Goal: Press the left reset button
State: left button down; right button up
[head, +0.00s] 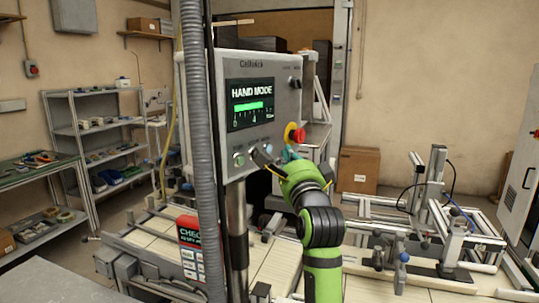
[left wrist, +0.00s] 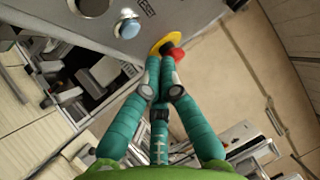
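A grey control box (head: 255,100) marked Cellwick stands on a post in the head view. Its screen reads HAND MODE. Contact cannot be told. My right gripper is not seen.
A red emergency stop on a yellow base (head: 297,135) is just above my left gripper; it appears near the fingertips in the left wrist view (left wrist: 170,48). A grey corrugated hose (head: 200,150) hangs left of the box. Metal frames (head: 430,215) stand at right.

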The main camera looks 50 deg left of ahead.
pick_arm(q)
jog(key=d, duration=0.1)
jog(key=d+b, duration=0.1)
jog(key=d, duration=0.1)
jog(key=shift+w, duration=0.3)
dwell(0.6)
